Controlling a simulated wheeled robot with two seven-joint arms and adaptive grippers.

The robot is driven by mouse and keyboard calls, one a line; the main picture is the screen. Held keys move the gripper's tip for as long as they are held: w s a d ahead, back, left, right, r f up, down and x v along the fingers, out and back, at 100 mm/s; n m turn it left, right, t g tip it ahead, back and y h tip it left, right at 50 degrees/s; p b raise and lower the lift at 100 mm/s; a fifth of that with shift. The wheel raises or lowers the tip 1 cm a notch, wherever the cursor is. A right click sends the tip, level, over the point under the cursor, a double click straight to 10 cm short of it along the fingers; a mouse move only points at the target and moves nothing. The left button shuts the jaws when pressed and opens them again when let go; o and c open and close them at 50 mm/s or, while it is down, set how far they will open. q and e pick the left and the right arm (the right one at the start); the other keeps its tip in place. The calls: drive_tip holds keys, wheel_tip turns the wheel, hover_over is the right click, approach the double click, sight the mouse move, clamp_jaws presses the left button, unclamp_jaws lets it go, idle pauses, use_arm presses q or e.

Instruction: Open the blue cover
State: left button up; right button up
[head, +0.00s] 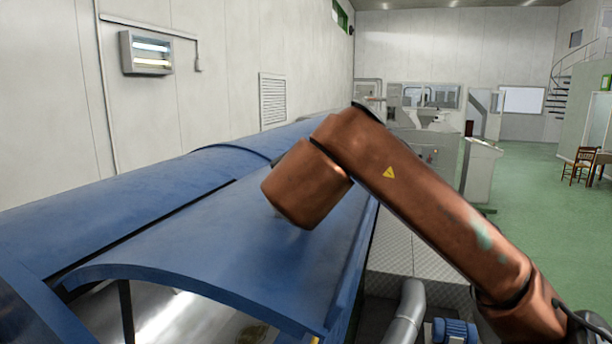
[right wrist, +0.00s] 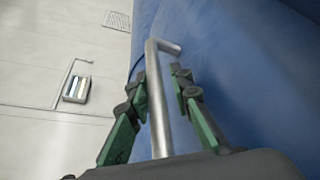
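The blue cover (head: 240,242) is a long curved panel on a blue machine along the left wall. Its near curved edge stands above an opening in which shiny metal shows. In the right wrist view the blue surface (right wrist: 235,60) fills the right side, and a grey metal bar handle (right wrist: 158,100) stands in front of it. My right gripper (right wrist: 161,78) is open, with one finger on each side of the handle; firm contact does not show. In the head view my copper-coloured right arm hides the handle and the gripper's fingers. My left gripper is not in view.
A grey pipe (head: 408,315) and a blue motor (head: 455,332) are low at the right of the machine, by a metal tread-plate surface (head: 412,252). A control stand (head: 480,172) is farther back. Green floor (head: 535,225) at the right is mostly free.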

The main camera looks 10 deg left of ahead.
drive_tip(key=shift+o, duration=0.9)
drive_tip(key=v, duration=1.2)
drive_tip(key=shift+s, duration=0.2)
drive_tip(key=shift+b+v, duration=0.45)
drive_tip(key=shift+v, duration=0.95)
drive_tip(key=shift+b+v, duration=0.5)
drive_tip(key=shift+v, duration=2.4)
